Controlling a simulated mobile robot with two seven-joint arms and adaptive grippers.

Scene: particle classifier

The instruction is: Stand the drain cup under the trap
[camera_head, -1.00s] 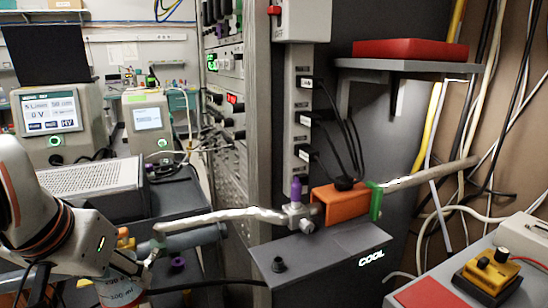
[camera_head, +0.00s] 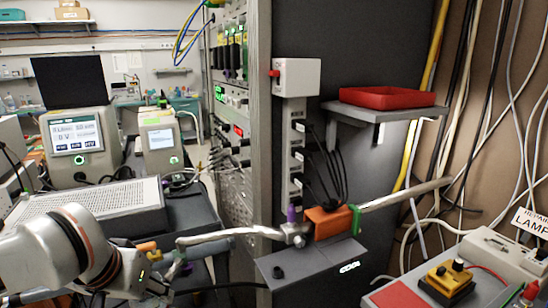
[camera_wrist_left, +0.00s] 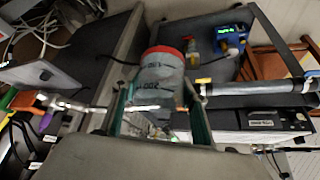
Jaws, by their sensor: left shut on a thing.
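My left gripper (camera_head: 158,285) is low at the left of the head view. The cup is hardly visible in the head view, at the lower edge. A horizontal grey cylinder (camera_wrist_left: 250,88) with a yellow fitting lies to the right of the cup in the wrist view, apart from it. I cannot tell for sure which part is the trap. My right gripper is not in view.
A grey vented instrument (camera_head: 95,210) stands behind my left arm. A red tray (camera_head: 387,98) sits on a wall shelf.

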